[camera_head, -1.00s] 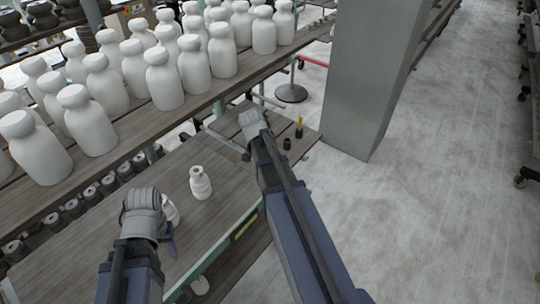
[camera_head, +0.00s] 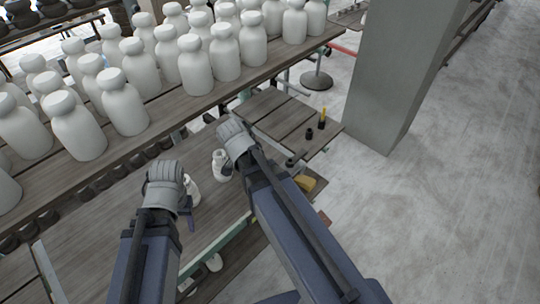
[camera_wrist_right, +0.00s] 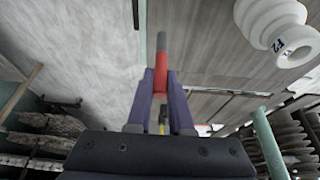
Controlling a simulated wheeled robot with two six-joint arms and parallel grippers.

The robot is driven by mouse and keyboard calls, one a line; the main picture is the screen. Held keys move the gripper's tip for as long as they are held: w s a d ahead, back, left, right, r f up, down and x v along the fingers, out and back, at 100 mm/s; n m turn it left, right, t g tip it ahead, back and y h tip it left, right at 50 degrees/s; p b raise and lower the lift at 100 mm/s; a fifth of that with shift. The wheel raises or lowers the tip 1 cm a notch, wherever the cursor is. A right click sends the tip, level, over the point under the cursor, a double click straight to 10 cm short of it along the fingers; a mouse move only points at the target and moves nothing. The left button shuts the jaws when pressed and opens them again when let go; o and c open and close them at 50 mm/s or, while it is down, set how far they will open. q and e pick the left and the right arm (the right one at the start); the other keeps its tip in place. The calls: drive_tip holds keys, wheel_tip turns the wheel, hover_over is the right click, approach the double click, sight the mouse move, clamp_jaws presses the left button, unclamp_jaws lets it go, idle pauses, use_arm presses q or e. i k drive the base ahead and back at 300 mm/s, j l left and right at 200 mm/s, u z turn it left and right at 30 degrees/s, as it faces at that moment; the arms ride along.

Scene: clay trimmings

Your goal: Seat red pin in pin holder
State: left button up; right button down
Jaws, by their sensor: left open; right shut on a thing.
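The red pin (camera_wrist_right: 161,62), with a grey end, stands up between the fingers of my right gripper (camera_wrist_right: 162,88) in the right wrist view. That gripper is shut on it. In the head view my right gripper (camera_head: 236,150) is over the bench and its fingers and the pin are hidden. A small dark upright piece (camera_head: 309,134) stands on the bench's far right part; it may be the pin holder, but I cannot tell. My left gripper (camera_head: 188,210) is open, low over the bench at left, its fingers mostly hidden by its wrist.
A dark piece with a yellow top (camera_head: 322,120) stands near the bench's right end. A ribbed white piece (camera_head: 220,168) is beside my right gripper; another white piece is partly behind my left. White bottles (camera_head: 196,68) fill the shelf behind. A grey pillar (camera_head: 385,80) rises at right.

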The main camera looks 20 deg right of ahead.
sight(158, 80)
drive_tip(key=l+u, duration=0.1)
drive_tip(key=l, duration=1.55)
